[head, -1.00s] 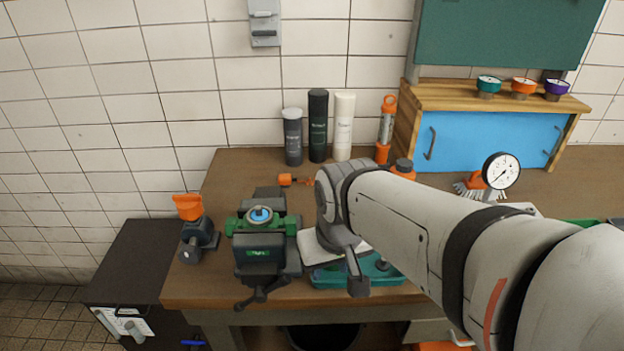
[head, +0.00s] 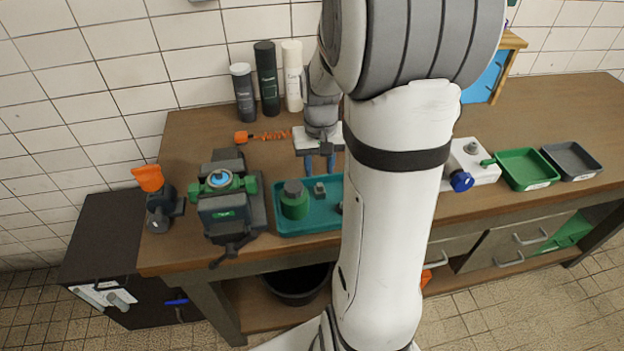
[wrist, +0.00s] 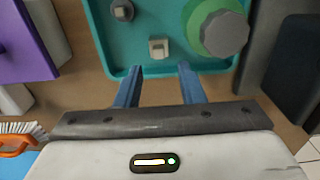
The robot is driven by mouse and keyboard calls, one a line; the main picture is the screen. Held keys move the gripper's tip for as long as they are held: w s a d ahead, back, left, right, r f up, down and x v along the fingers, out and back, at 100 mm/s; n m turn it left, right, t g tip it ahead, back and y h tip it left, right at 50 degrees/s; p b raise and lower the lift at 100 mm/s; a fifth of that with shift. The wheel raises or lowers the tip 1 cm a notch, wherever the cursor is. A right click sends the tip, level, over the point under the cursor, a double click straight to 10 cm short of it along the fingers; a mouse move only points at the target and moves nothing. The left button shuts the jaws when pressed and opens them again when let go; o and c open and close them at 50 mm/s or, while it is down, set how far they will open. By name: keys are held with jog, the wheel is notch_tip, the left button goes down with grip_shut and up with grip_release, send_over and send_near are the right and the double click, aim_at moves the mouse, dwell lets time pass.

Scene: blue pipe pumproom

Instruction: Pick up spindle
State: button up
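My gripper (head: 320,168) hangs above the far edge of the teal tray (head: 285,226), fingers pointing down. In the wrist view its two blue fingers (wrist: 159,76) are apart with nothing between them, at the tray's rim (wrist: 95,35). The tray holds a green part with a grey top (head: 294,200), also in the wrist view (wrist: 222,32). A small pale square-based part (wrist: 158,47) lies ahead of the fingers, and it shows in the head view (head: 319,190). A small dark part (wrist: 122,10) lies farther in. I cannot tell which part is the spindle. My arm hides the tray's right side.
A vise (head: 225,205) stands left of the tray. A white unit with a blue knob (head: 472,162), a green tray (head: 527,170) and a grey tray (head: 572,161) are right.

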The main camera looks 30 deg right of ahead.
aim_at(320, 184)
notch_tip(320, 184, down, 7)
jog(key=shift+s+r+p, duration=0.1)
jog(key=shift+p, duration=0.2)
jog(key=c, duration=0.6)
